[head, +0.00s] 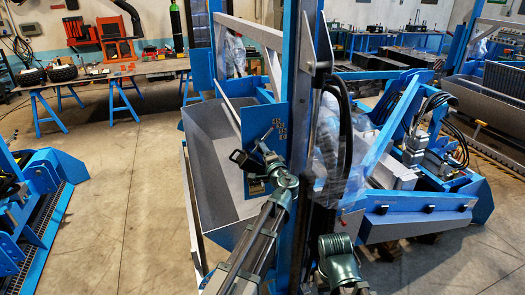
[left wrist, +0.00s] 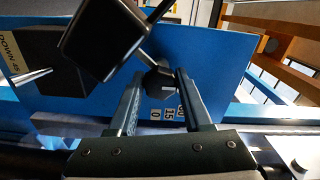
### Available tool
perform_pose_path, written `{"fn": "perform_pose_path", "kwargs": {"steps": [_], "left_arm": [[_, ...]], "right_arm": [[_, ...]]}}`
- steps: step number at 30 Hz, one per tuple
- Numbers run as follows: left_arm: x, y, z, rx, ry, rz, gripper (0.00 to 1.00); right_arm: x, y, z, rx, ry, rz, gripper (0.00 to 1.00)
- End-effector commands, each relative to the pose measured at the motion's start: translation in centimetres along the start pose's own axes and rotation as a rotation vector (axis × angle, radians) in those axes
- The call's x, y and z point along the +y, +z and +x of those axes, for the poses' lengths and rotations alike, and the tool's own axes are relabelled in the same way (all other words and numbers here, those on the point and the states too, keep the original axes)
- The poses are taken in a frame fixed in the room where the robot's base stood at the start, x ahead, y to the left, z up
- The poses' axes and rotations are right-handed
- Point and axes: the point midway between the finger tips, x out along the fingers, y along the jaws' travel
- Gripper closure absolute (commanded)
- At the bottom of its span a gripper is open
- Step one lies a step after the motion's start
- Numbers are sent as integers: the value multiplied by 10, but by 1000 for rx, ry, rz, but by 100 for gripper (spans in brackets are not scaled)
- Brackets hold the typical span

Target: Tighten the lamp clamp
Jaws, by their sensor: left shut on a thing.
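A blue plate (head: 262,118) stands upright on the blue post in the head view. It fills much of the left wrist view (left wrist: 225,65), with a scale of small white number labels (left wrist: 168,113) and a partly cut-off "DOWN" label (left wrist: 9,52). A black boxy lamp head (left wrist: 103,38) sits in front of it with a thin rod running up right. My left gripper (left wrist: 161,74) is shut on a small dark clamp knob (left wrist: 158,82) between its fingertips. In the head view my left gripper (head: 265,160) is at the plate, and the knob is too small to make out.
A large grey trough (head: 212,170) with blue edges lies just left of the post. Black hoses (head: 343,125) hang beside the post on the right. A blue-framed machine (head: 420,200) stands further right.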

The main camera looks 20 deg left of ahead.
Motion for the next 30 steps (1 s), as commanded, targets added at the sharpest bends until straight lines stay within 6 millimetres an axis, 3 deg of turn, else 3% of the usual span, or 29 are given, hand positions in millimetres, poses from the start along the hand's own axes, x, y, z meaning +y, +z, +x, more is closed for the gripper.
{"fn": "perform_pose_path", "kwargs": {"steps": [1,2,6,17,20,30], "left_arm": [[1,1,-1,-1,3,-3,100],[1,1,-1,-1,3,-3,45],[1,1,-1,-1,2,-2,20],[0,1,-6,0,1,0,20],[0,1,-19,2,1,0,20],[0,2,-93,3,2,0,20]], "right_arm": [[0,0,1,0,0,0,50],[0,0,1,0,0,0,50],[0,0,0,0,0,0,50],[0,0,0,0,0,0,50],[0,0,0,0,0,0,50],[0,0,0,0,0,0,50]]}}
